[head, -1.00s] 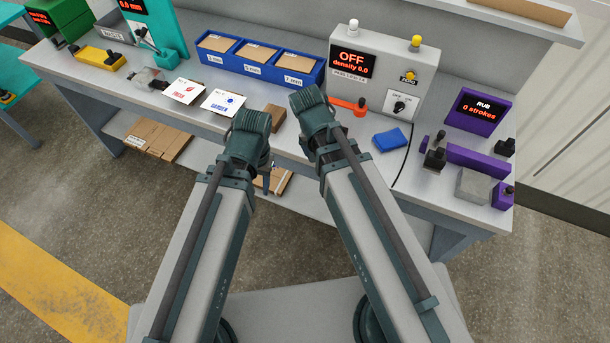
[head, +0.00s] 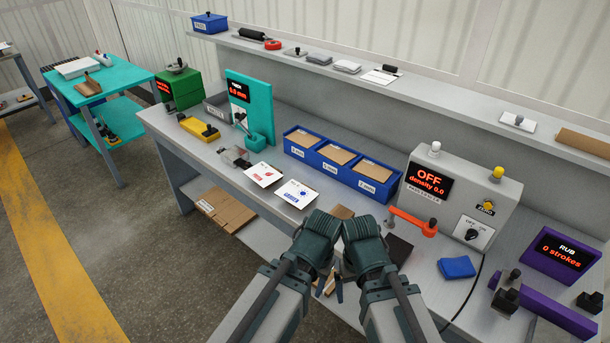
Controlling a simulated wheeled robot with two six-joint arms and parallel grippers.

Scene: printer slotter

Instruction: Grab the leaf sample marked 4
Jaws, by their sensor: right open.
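No label reading 4 can be made out, so I cannot tell which piece is the leaf sample marked 4. Two printed white cards, one with a red print (head: 263,174) and one with a blue print (head: 296,193), lie on the bench. A small brown block (head: 342,212) lies just beyond my wrists. My right gripper (head: 333,286) points down in front of the bench edge, its dark fingers partly hidden by the arms; it is open, with nothing visible in it. My left gripper's fingers are hidden behind its wrist.
Blue bins (head: 338,163) stand behind the cards. A grey density box (head: 462,200) with an orange arm (head: 412,222), a blue pad (head: 456,267) and a purple rub unit (head: 563,256) stand right. Cardboard sheets (head: 226,210) lie on the lower shelf. An upper shelf (head: 430,97) runs along the back.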

